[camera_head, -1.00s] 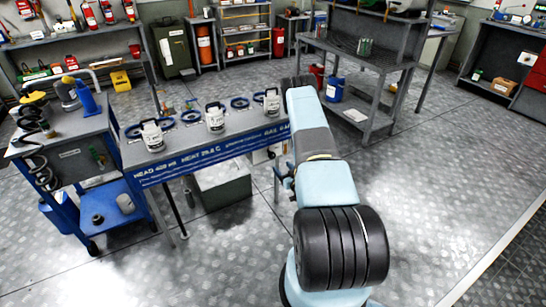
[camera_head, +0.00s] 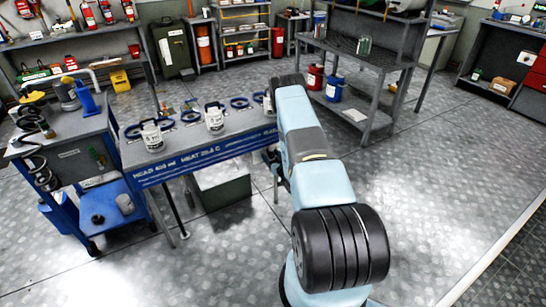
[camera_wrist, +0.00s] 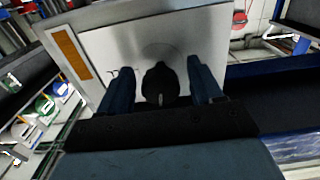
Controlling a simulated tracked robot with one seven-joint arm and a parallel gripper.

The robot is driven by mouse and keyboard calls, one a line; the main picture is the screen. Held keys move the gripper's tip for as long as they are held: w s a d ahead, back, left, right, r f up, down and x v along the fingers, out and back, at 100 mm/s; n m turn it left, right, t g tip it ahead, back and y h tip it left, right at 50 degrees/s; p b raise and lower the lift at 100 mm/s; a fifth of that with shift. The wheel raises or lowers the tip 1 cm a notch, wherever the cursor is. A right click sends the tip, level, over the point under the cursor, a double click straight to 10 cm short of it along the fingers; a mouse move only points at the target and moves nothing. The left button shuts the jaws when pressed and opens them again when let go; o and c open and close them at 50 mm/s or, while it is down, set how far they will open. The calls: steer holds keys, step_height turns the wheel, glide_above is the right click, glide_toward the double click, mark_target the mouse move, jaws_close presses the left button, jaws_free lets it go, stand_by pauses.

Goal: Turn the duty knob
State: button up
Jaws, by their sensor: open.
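The duty knob (camera_wrist: 160,84) is a dark round knob with a short pale mark near its lower edge. It sits on a light metal panel (camera_wrist: 108,50) in the wrist view. My gripper (camera_wrist: 160,66) is open, with one blue finger on each side of the knob. Gaps show between the knob and both fingers; I cannot tell how deep the fingers reach. In the head view my arm hides the knob and the panel's face.
A grey-topped table (camera_head: 185,140) with white canisters (camera_head: 214,118) and blue rings stands left of my arm. A blue trolley (camera_head: 108,205) is further left. A grey shelf rack (camera_head: 372,85) stands behind on the right. The floor at right is clear.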

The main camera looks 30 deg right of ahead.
steer(key=shift+c, duration=0.3)
steer(key=c, duration=1)
steer(key=shift+o, duration=0.2)
steer(key=shift+n, duration=1.2)
steer(key=o, duration=1)
steer(key=shift+s, duration=0.1)
steer(key=s, duration=1.3)
steer(key=shift+s+d+f, duration=0.1)
steer(key=shift+s+d, duration=0.15)
steer(key=shift+s, duration=0.05)
